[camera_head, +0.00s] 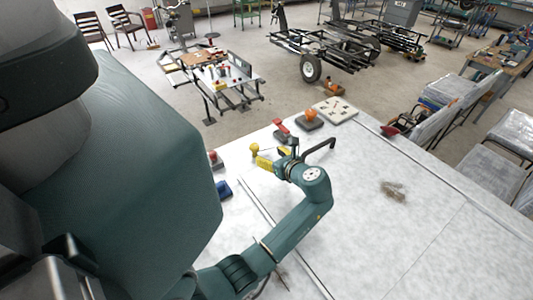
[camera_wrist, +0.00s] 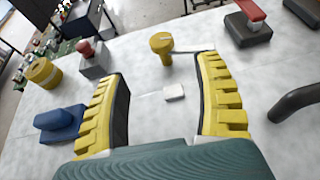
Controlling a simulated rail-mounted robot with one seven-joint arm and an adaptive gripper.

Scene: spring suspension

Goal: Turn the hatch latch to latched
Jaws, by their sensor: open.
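A red lever on a dark block (camera_wrist: 250,28) stands farther back right, also in the head view (camera_head: 281,129). I cannot tell which fixture is the hatch latch.
A blue block (camera_wrist: 60,122), a yellow cylinder (camera_wrist: 43,73) and a grey box with a red button (camera_wrist: 94,62) stand left. A dark bent bar (camera_wrist: 299,101) is right of my gripper. An orange knob (camera_head: 310,115) stands farther back. The table's right side is mostly clear.

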